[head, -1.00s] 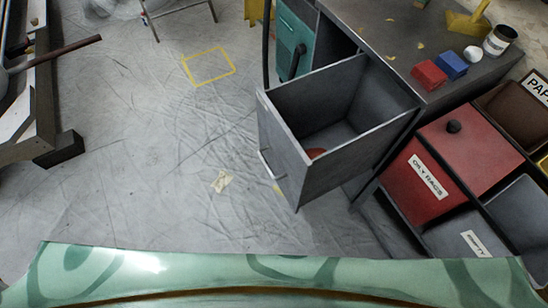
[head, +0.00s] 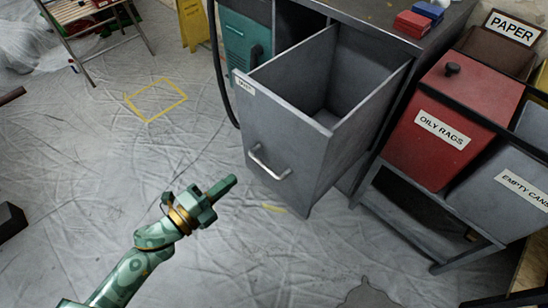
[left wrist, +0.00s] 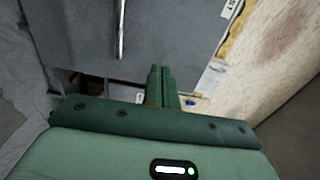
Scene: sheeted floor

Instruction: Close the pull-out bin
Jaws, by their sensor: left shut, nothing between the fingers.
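The pull-out bin (head: 275,135) is a grey open-topped metal box, pulled out from the grey cabinet under the worktop. A silver bar handle (head: 269,164) is on its front panel, with a small white label at the top corner. My left gripper (head: 228,185) is shut and empty, in front of the bin's front panel and left of the handle, apparently apart from it. In the left wrist view my shut fingers (left wrist: 161,72) point at the grey front panel (left wrist: 85,35), with the handle (left wrist: 121,28) beyond them to the left. My right gripper is not in view.
A red oily-rags bin (head: 436,130) and a grey empty-cans bin (head: 505,185) stand in a rack at the right. A teal unit (head: 243,50) and a dark hose stand left of the bin. The sheeted floor (head: 100,190) at the left is mostly clear.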

